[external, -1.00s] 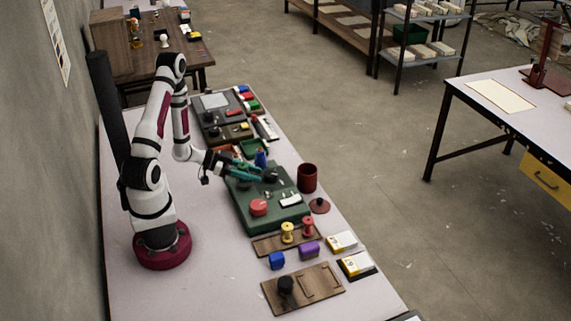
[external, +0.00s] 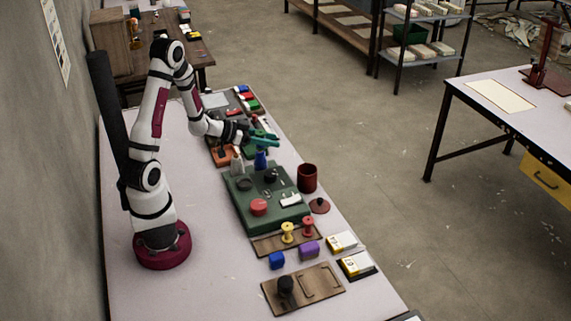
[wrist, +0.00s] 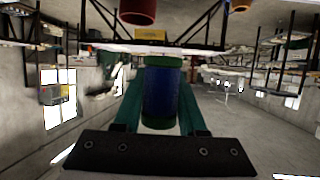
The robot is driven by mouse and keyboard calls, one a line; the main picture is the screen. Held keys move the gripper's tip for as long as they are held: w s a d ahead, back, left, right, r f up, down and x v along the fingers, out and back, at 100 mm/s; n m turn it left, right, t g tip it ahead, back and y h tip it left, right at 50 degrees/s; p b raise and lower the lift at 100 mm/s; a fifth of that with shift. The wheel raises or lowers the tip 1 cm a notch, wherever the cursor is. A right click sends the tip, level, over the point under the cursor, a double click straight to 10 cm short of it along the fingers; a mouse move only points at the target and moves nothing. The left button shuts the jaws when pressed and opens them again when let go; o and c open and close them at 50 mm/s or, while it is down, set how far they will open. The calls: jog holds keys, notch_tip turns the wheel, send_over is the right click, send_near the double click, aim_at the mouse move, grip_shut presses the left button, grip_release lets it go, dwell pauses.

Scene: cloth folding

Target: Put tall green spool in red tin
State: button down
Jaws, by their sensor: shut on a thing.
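My gripper (external: 268,140) is raised above the far end of the green mat case, pointing right. In the wrist view its teal fingers (wrist: 158,95) are shut on a tall spool (wrist: 163,95) with green ends and a dark blue middle. The red tin (external: 307,178) stands open and upright beside the right edge of the green case, nearer the camera and lower than my gripper. A dark red cylinder, likely the tin (wrist: 138,10), is cut off at the top of the wrist view.
A dark red lid (external: 319,206) lies near the tin. Yellow (external: 288,232) and red (external: 308,227) spools stand on a wooden rack.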

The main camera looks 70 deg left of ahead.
jog(key=w+r+n+y, duration=0.2)
jog(key=w+n+y, duration=0.25)
jog(key=w, duration=0.45)
jog(key=w+d+f+n+g+y, duration=0.1)
jog(key=w+d+n+y, duration=0.2)
jog(key=w+d+y, duration=0.15)
jog(key=shift+h, duration=0.3)
jog(key=f, duration=0.9)
jog(key=shift+s+d+f, duration=0.2)
jog(key=shift+s+d, duration=0.05)
jog(key=shift+d, duration=0.1)
jog(key=shift+c, duration=2)
grip_release()
notch_tip(320, 180, up, 7)
